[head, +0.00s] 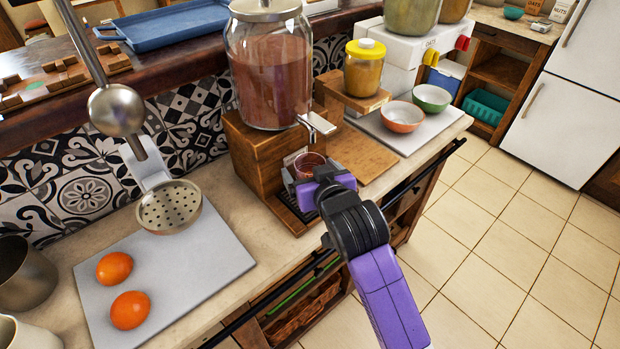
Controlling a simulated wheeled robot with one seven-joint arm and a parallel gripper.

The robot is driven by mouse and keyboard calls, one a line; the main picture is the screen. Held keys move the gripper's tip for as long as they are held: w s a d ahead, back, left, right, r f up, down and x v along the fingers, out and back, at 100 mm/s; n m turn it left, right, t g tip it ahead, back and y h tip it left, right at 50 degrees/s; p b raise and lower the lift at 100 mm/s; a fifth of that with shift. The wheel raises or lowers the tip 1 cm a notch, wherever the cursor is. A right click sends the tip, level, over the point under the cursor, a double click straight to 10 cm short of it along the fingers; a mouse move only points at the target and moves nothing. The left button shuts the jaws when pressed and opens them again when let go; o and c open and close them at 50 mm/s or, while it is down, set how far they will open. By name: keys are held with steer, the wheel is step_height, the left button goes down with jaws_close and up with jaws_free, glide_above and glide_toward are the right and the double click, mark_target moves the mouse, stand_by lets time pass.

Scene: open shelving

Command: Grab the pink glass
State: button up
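A small glass (309,160) with a reddish, pinkish tint stands on the wooden base of the drink dispenser, below its tap. Only its upper rim and part of its inside show; my gripper hides the rest. My gripper (299,184) reaches in from the front right and is at the glass. One finger shows at the left of the glass, and the purple gripper body covers its front. Whether the fingers touch or press the glass cannot be seen.
The large dispenser jar (270,75) of reddish drink and its metal tap (318,123) are close above the glass. Two bowls (402,116) sit on a board at the right. The tiled floor (500,240) is clear.

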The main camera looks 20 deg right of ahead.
steer(key=c, duration=1.8)
steer(key=shift+o, duration=0.2)
steer(key=shift+r, duration=0.1)
